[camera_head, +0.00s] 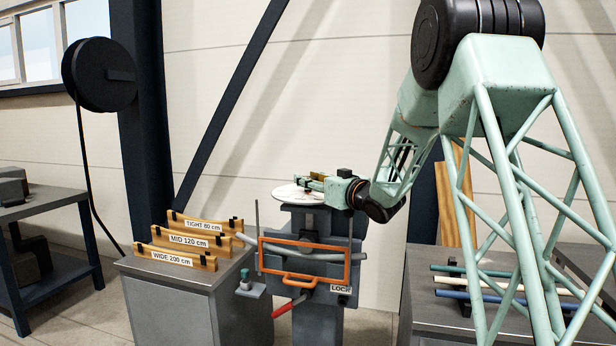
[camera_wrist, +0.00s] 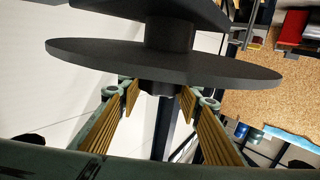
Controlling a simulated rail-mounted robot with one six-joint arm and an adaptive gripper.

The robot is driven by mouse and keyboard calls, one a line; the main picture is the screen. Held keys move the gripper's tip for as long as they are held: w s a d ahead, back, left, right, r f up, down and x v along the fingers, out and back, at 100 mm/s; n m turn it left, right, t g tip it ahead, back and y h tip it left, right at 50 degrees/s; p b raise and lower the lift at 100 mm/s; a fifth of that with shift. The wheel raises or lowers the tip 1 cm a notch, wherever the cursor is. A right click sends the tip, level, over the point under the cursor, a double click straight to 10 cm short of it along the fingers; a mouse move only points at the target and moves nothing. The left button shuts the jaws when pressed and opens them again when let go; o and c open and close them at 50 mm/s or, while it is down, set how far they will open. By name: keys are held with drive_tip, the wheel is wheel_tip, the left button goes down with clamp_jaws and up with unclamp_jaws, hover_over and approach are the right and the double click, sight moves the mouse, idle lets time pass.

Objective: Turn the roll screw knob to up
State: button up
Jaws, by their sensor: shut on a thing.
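The roll screw knob (camera_wrist: 159,88) is a short dark hub in the wrist view, set on a wide round dark disc (camera_wrist: 165,64). In the head view the disc (camera_head: 289,194) looks pale with marks, on top of the grey bender stand (camera_head: 312,221). My gripper (camera_head: 314,182) reaches in from the right, low over the disc. Its tan ribbed fingers stand on both sides of the knob in the wrist view (camera_wrist: 159,99), shut on it. In the head view the fingers largely hide the knob, and I cannot read which way it points.
Left, a cabinet holds labelled wooden gauges (camera_head: 185,257); right, a bench holds coloured tubes (camera_head: 490,282).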

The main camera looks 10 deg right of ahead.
drive_tip(key=shift+d+n+g+y+p, duration=0.1)
drive_tip(key=shift+n+g+y+p, duration=0.2)
drive_tip(key=shift+n+y+p, duration=0.15)
drive_tip(key=n+g+y+p, duration=0.5)
drive_tip(key=g+y+p, duration=0.1)
drive_tip(key=p, duration=0.3)
drive_tip(key=shift+r+n+y, duration=0.15)
drive_tip(key=shift+n+y, duration=0.2)
drive_tip(key=n+g+y+p, duration=0.1)
drive_tip(key=g+p, duration=0.1)
drive_tip(key=shift+n+p, duration=0.3)
drive_tip(key=shift+n+g+y+p, duration=0.7)
drive_tip(key=shift+n+g+p, duration=0.3)
drive_tip(key=shift+g+p, duration=0.5)
drive_tip(key=shift+n+g+y+p, duration=0.15)
drive_tip(key=shift+n+g+p, duration=0.8)
drive_tip(key=shift+g, duration=0.5)
drive_tip(key=shift+n+g+y+p, duration=0.15)
drive_tip(key=shift+n+g+p, duration=0.75)
drive_tip(key=shift+g, duration=0.55)
drive_tip(key=o, duration=0.9)
drive_tip(key=shift+a, duration=0.2)
drive_tip(key=shift+d, duration=0.15)
